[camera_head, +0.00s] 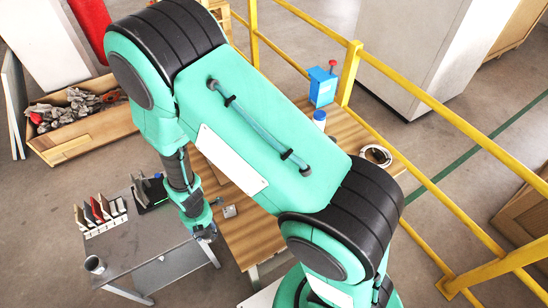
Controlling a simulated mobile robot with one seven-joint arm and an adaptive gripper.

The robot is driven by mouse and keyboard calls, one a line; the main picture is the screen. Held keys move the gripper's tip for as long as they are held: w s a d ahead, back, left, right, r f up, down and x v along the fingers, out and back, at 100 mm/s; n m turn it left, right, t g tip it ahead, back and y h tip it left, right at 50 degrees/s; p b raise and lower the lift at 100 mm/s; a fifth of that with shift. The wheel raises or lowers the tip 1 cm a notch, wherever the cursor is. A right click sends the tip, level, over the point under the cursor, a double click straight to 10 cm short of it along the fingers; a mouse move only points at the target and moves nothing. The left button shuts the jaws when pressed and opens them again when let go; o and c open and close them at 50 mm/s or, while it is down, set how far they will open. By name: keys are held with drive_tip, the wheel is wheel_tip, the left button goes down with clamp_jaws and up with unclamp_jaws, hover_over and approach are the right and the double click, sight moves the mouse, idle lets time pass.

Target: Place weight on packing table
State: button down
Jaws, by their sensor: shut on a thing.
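My gripper (205,233) points down at the right edge of the grey metal table, beside the wooden-topped table (240,243). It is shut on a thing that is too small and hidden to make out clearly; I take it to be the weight. A small grey metal piece (229,211) shows just right of my gripper, over the wooden top; I cannot tell whether it touches the gripper. My arm hides much of the wooden table. I cannot tell for sure which table is the packing table.
The grey table (150,243) bears a rack of tiles (101,212), a dark device (150,190) and a metal cup (95,264). A blue device (322,87), a blue-capped container (319,119) and a tape roll (376,155) stand on the wooden table. Yellow railings (440,105) run behind it.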

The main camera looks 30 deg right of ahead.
drive_tip(key=s+d+r+m, duration=0.2)
drive_tip(key=s+d+m, duration=0.4)
drive_tip(key=s+d, duration=0.3)
drive_tip(key=s+d+r+m+b, duration=0.1)
drive_tip(key=s+d+m, duration=0.4)
drive_tip(key=s+d, duration=0.5)
drive_tip(key=shift+d+r+m, duration=0.4)
drive_tip(key=shift+d+r, duration=0.45)
drive_tip(key=shift+d, duration=0.3)
drive_tip(key=shift+w, duration=0.1)
drive_tip(key=w+f+b, duration=0.1)
drive_tip(key=w+b, duration=0.2)
drive_tip(key=w, duration=1.3)
drive_tip(key=shift+d+f, duration=0.25)
drive_tip(key=shift+d, duration=0.1)
drive_tip(key=shift+s, duration=0.1)
drive_tip(key=shift+f+b, duration=0.85)
drive_tip(key=shift+f, duration=0.95)
drive_tip(key=shift+f, duration=0.1)
drive_tip(key=c, duration=1)
unclamp_jaws()
